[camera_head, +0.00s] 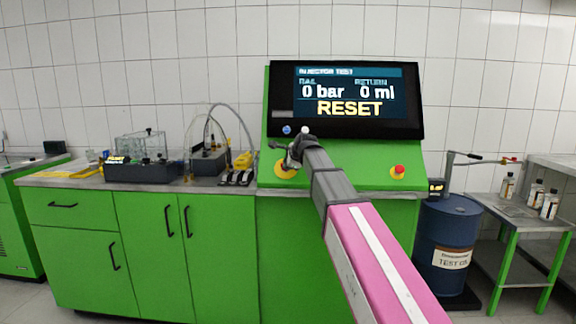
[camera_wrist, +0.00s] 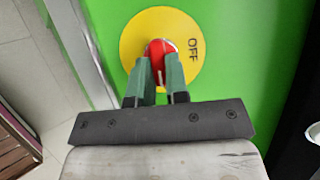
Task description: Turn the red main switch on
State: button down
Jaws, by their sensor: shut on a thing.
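The red main switch (camera_wrist: 157,49) sits at the centre of a round yellow plate (camera_wrist: 189,24) on the green panel in the wrist view. The word OFF shows on the right part of the plate. My gripper (camera_wrist: 160,61) is shut on the red switch knob, with one finger on each side of it. In the head view the yellow plate (camera_head: 284,174) shows at the left of the green test bench. My gripper (camera_head: 294,157) is in front of it there and hides the red knob.
The bench screen (camera_head: 346,101) reads 0 bar, 0 ml and RESET. A red button (camera_head: 399,170) on yellow sits at the panel's right. A blue button (camera_head: 287,129) and a white button (camera_head: 305,130) lie just above my gripper. A blue drum (camera_head: 448,243) stands at the right.

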jog(key=c, duration=1.1)
grip_release()
jog(key=shift+s+r, duration=0.1)
jog(key=v, duration=1)
jog(key=shift+s+d+r, duration=0.1)
jog(key=shift+s+d, duration=0.05)
jog(key=shift+s, duration=0.05)
